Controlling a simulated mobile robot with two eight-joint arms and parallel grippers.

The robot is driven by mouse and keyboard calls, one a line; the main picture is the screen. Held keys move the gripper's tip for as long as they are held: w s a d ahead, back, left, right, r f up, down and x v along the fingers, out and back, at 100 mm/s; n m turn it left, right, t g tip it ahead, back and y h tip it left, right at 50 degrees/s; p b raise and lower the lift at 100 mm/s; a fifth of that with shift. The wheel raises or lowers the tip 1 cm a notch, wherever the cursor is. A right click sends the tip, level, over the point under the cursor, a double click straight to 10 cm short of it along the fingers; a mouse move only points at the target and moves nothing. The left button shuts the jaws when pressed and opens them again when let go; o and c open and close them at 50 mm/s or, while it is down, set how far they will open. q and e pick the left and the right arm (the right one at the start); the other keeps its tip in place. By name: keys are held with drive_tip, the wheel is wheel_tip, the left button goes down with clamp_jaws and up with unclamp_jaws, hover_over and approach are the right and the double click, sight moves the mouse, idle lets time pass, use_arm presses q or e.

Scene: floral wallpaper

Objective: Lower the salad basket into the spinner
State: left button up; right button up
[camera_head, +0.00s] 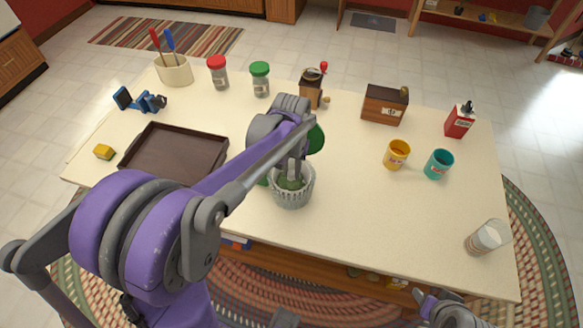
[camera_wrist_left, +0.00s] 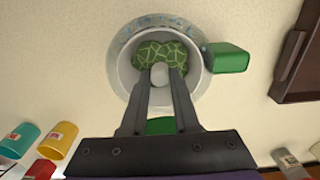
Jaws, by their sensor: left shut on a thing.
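A pale grey slatted basket (camera_head: 293,198) with green leafy contents is near the table's front middle. It also shows from above in the left wrist view (camera_wrist_left: 124,75), with patterned green leaves (camera_wrist_left: 150,55) inside. My left gripper (camera_head: 291,178) reaches down into it, shut on a pale round knob (camera_wrist_left: 159,74) at its centre. A green block (camera_wrist_left: 228,57) is beside the basket, and a rounded green piece (camera_head: 316,138) is partly hidden behind my gripper.
A dark tray (camera_head: 172,152) is left of the basket. Jars (camera_head: 260,80), a grinder (camera_head: 312,90) and a wooden box (camera_head: 384,104) are behind.

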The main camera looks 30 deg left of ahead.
use_arm(q)
drive_tip(key=shift+f+b, duration=0.65)
drive_tip(key=shift+f, duration=0.4)
use_arm(e)
drive_tip(key=shift+s+f, duration=0.2)
drive_tip(key=shift+f, duration=0.65)
use_arm(q)
drive_tip(key=o, duration=0.8)
drive_tip(key=c, duration=0.4)
drive_tip(key=shift+o, duration=0.2)
drive_tip(key=shift+r, duration=0.1)
use_arm(e)
drive_tip(key=shift+r, duration=0.1)
use_arm(q)
drive_tip(key=shift+r+p, duration=2.65)
drive_tip(key=shift+r, duration=1.85)
use_arm(e)
wheel_tip(320, 180, up, 6)
drive_tip(key=w, duration=0.2)
drive_tip(key=shift+r, duration=0.25)
